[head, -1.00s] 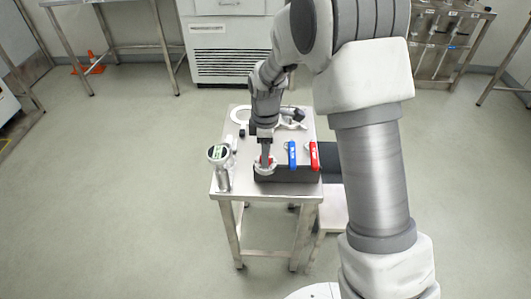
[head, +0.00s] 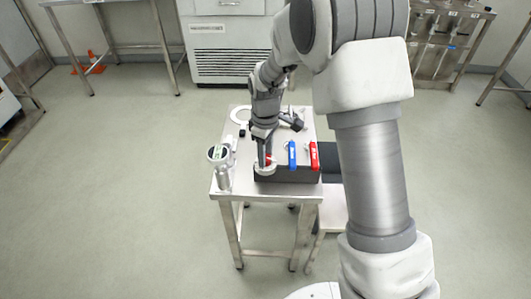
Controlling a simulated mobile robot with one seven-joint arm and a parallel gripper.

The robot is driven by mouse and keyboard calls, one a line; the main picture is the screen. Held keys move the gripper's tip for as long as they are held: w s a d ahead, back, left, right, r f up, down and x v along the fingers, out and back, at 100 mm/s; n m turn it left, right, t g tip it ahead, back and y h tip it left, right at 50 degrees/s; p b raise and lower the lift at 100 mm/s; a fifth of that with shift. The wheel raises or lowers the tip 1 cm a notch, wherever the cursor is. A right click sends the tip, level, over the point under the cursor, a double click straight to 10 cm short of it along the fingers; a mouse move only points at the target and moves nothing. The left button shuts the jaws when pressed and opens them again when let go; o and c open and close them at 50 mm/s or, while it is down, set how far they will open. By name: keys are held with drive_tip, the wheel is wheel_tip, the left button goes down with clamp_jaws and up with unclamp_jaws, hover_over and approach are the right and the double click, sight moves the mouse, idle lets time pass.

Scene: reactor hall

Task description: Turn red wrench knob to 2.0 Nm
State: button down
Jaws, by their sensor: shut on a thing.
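My gripper (head: 264,164) points down at the front left of a black block (head: 290,175) on a small steel table. It is shut on a small red knob (head: 270,158), mostly hidden by the fingers. A pale round dial (head: 264,170) surrounds the fingertips; its marks are too small to read. A wrench with a red handle (head: 314,154) lies on the block at the right. A wrench with a blue handle (head: 292,153) lies between it and my gripper. I cannot tell the torque setting.
A gauge with a round display (head: 217,153) stands on the table (head: 240,186) left of my gripper. A white ring (head: 239,115) and dark items lie behind. The floor left of the table is clear.

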drive_tip(key=m, duration=0.4)
drive_tip(key=shift+m, duration=0.3)
drive_tip(key=m, duration=0.4)
drive_tip(key=shift+m+p, duration=0.3)
drive_tip(key=m+p, duration=0.1)
drive_tip(key=m, duration=0.4)
drive_tip(key=shift+r, duration=0.1)
drive_tip(key=shift+m+p, duration=0.4)
drive_tip(key=shift+m, duration=1.8)
drive_tip(key=shift+c, duration=2.2)
unclamp_jaws()
wheel_tip(320, 180, up, 17)
drive_tip(key=p, duration=0.1)
drive_tip(key=shift+r+p, duration=0.15)
drive_tip(key=shift+p, duration=0.25)
